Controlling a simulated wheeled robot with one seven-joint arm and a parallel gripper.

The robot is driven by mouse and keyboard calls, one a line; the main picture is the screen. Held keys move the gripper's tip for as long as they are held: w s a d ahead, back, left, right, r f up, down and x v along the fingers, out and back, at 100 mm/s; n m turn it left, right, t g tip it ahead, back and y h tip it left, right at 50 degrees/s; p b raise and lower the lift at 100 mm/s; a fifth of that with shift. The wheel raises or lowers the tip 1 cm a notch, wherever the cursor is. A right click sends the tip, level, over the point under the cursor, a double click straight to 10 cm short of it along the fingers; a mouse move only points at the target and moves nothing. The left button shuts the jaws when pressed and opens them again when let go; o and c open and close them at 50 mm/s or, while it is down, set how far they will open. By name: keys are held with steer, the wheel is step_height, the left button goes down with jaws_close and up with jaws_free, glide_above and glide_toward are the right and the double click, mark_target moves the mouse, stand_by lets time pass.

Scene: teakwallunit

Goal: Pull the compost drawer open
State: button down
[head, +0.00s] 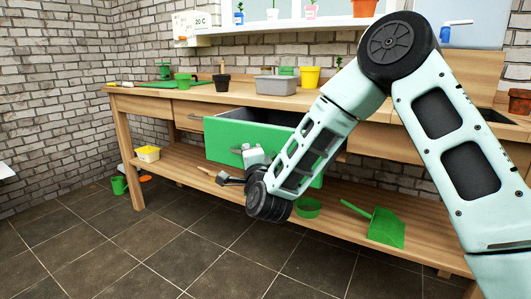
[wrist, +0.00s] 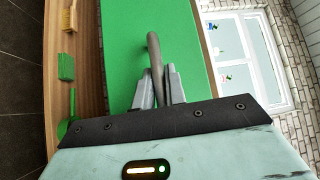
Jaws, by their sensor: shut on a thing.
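The compost drawer (head: 222,135) has a green front and stands out from the wooden bench, open, with its dark inside showing behind the front. Its green front (wrist: 195,60) fills the middle of the wrist view. A grey bar handle (wrist: 153,45) stands out from that front. My gripper (wrist: 159,82) is shut on the handle, with one finger on each side of it. In the head view my gripper (head: 242,152) is at the drawer front, and my arm hides the drawer's right part.
The wooden bench (head: 145,104) carries several pots, including a yellow one (head: 309,77), and a grey tub (head: 275,85). The tiled floor (head: 130,255) in front is clear.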

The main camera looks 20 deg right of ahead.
steer(key=shift+s+a, duration=0.9)
steer(key=shift+a, duration=0.2)
steer(key=c, duration=1.5)
jaws_free()
steer(key=shift+o, duration=0.2)
steer(key=s+a+f+p, duration=0.1)
steer(key=s, duration=1.1)
steer(key=shift+a+f, duration=0.15)
steer(key=shift+f, duration=0.15)
steer(key=shift+w, duration=0.1)
